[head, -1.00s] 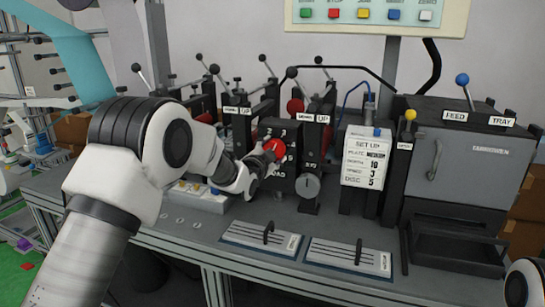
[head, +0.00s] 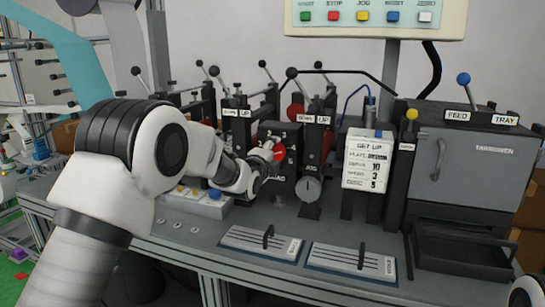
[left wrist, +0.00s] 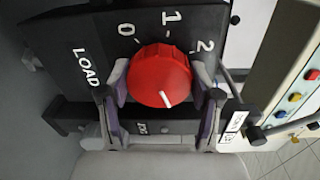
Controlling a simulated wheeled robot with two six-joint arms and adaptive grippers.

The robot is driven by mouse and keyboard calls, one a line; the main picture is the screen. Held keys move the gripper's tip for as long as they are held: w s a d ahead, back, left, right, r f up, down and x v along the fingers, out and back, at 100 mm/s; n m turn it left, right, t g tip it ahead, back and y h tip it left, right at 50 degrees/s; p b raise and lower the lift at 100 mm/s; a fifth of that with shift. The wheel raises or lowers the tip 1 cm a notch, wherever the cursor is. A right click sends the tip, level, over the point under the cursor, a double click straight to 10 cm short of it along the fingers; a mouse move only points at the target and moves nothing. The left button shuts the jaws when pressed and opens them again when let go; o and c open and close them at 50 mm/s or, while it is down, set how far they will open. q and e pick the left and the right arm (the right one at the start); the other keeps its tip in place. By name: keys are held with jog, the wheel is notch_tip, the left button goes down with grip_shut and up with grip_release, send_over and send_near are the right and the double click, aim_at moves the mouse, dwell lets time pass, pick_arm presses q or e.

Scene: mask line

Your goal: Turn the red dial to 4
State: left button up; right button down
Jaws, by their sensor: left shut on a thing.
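The red dial (head: 280,152) sits on the front of a black panel in the middle of the bench. My left gripper (head: 268,154) reaches it from the left and is shut on it. In the left wrist view the fingers grip the red dial (left wrist: 158,72) from both sides. Its white pointer mark is at the lower right of the knob, past the 2. The numbers 0, 1 and 2 and the word LOAD show on the panel (left wrist: 85,45). The number at the pointer is hidden by the fingers. My right gripper is out of view.
Black levers with ball tops stand close around the panel. A grey knob (head: 309,188) is just below right of the dial. A white set-up card (head: 368,161) stands to the right, before a grey feed box (head: 462,165). Two flat plates with handles lie in front.

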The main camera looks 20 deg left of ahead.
pick_arm(q)
jog(key=shift+r+m, duration=0.15)
jog(key=shift+m, duration=0.25)
jog(key=o, duration=1.1)
jog(key=shift+w, duration=0.1)
jog(key=s, duration=1.2)
jog(key=shift+a+r, duration=0.15)
jog(key=shift+a, duration=0.05)
